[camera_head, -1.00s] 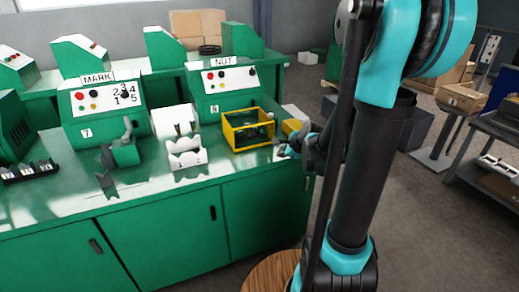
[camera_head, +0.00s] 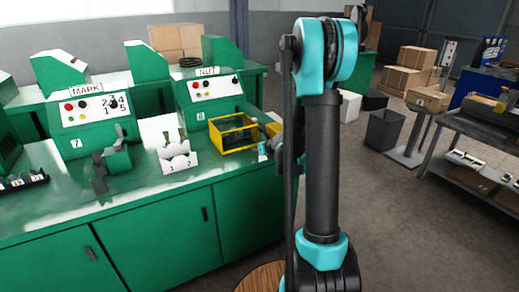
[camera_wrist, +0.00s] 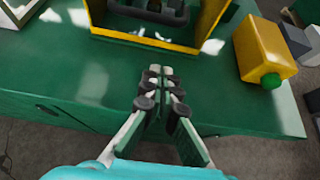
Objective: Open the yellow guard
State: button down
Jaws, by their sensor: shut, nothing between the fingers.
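The yellow guard (camera_head: 234,133) is a yellow-edged frame at the front of the NUT station on the green bench. In the wrist view its lower yellow edge (camera_wrist: 145,40) runs across the top, with a dark part behind it inside the frame. My gripper (camera_wrist: 160,75) is shut and empty, pointing at the guard over the bench top, with a gap of green surface between fingertips and guard. In the head view my gripper (camera_head: 266,148) shows small at the guard's right, partly hidden by my arm.
The NUT panel (camera_head: 213,87) is behind the guard. A white numbered holder (camera_head: 177,157) is to its left. The green bench top (camera_wrist: 70,75) is clear before the guard.

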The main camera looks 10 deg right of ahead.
aim_at(253, 156)
jog(key=x, duration=0.4)
jog(key=shift+w+a+f, duration=0.1)
jog(key=shift+w+f, duration=0.05)
jog(key=shift+w, duration=0.1)
jog(key=shift+w+a, duration=0.1)
jog(key=shift+w, duration=0.15)
jog(key=shift+w+a+r, duration=0.1)
jog(key=shift+w+r, duration=0.05)
jog(key=shift+r, duration=0.8)
jog(key=shift+w+r, duration=0.15)
jog(key=shift+r, duration=0.8)
jog(key=shift+r, duration=0.1)
